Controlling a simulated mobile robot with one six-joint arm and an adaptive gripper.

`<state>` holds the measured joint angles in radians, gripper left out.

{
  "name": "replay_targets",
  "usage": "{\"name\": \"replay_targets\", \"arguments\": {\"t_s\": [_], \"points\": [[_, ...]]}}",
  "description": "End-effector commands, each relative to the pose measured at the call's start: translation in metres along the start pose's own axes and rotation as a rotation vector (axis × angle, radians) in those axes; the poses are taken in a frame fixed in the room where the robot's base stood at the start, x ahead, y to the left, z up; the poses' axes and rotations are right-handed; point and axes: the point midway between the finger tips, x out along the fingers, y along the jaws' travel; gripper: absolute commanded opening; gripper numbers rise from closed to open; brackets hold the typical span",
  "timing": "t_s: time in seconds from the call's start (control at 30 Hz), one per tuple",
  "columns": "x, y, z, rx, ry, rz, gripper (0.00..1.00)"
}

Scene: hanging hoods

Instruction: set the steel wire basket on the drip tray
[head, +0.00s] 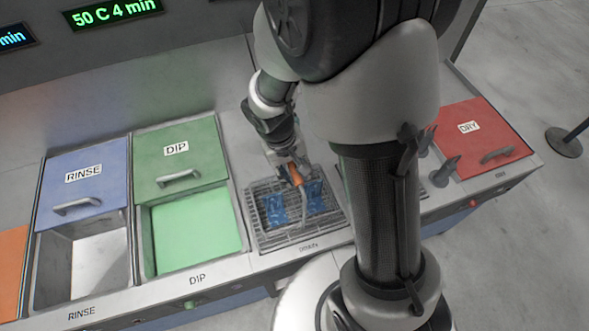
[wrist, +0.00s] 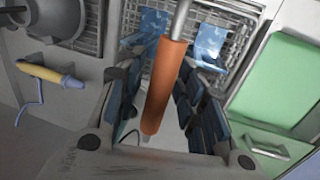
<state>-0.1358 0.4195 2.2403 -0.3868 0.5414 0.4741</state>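The steel wire basket (head: 263,212) holds blue patterned pieces (head: 277,208) and stands over the drip tray (head: 300,238). Whether its bottom rests fully on the tray is hard to see. The basket also shows at the top of the wrist view (wrist: 250,22). Its orange handle (head: 295,174) rises towards my gripper (head: 287,160). In the wrist view the handle (wrist: 164,85) passes between the two fingers of my gripper (wrist: 160,90). I cannot tell whether the fingers press on it or stand slightly apart.
Left of the tray are the open green DIP tank (head: 195,235) with its lid (head: 178,158) and the blue-lidded RINSE tank (head: 95,270). A red DRY lid (head: 475,140) is at the right. My arm hides the bench between. A yellow-handled tool (wrist: 48,74) lies left in the wrist view.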

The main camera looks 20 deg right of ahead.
Motion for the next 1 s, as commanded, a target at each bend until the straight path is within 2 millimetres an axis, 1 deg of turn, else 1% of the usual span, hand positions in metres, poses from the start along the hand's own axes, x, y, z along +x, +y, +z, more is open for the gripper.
{"name": "replay_targets", "arguments": {"t_s": [0.27, 0.37, 0.47, 0.7, 0.8, 0.9, 1.0], "points": [[0.000, 0.000, 0.000, 0.000, 0.000, 0.000, 0.37], [-0.005, 0.001, 0.000, 0.000, 0.000, 0.000, 0.37], [-0.019, 0.001, -0.002, -0.001, 0.005, 0.000, 0.37], [-0.072, 0.001, -0.001, 0.000, 0.006, -0.001, 0.37], [-0.092, 0.001, -0.001, 0.000, 0.004, -0.001, 0.37], [-0.107, 0.001, -0.001, -0.001, 0.004, 0.000, 0.37], [-0.117, 0.001, -0.001, 0.000, 0.002, 0.000, 0.37]]}}
